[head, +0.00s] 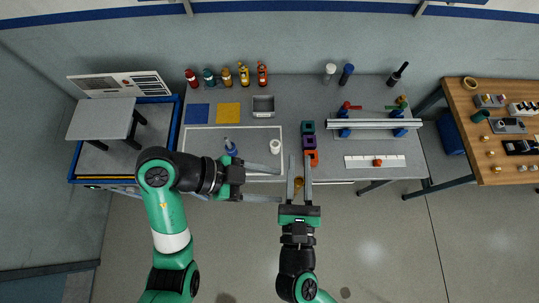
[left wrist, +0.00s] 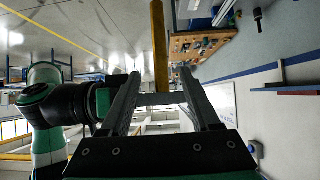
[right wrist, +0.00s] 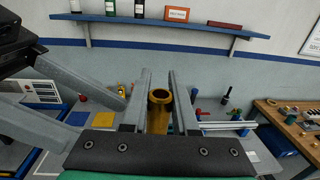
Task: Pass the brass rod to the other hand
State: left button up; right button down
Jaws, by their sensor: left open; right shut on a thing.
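The brass rod (head: 298,186) shows nearly end-on from above in the head view, so it stands about upright. My right gripper (head: 299,157) is shut on it, with the rod between its fingers. In the right wrist view the rod's round end (right wrist: 159,96) rises between those fingers (right wrist: 160,74). My left gripper (head: 281,184) is open and empty, just left of the rod, fingers pointing at it. In the left wrist view the rod (left wrist: 160,45) runs lengthwise ahead of the open left fingers (left wrist: 160,77). Part of the rod is hidden by the right gripper.
The grey workbench (head: 300,100) lies beyond both grippers, with colored blocks (head: 309,142), a white cup (head: 275,146) and a blue bottle (head: 230,147) near its front. A wooden table (head: 475,165) stands at the right. Open floor lies in front of the bench.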

aim_at(296, 188)
pick_arm(q)
jog(key=x, duration=0.7)
jog(key=shift+d+f, duration=0.2)
jog(key=shift+d, duration=0.05)
grip_shut()
pick_arm(e)
jog(key=c, duration=0.6)
grip_release()
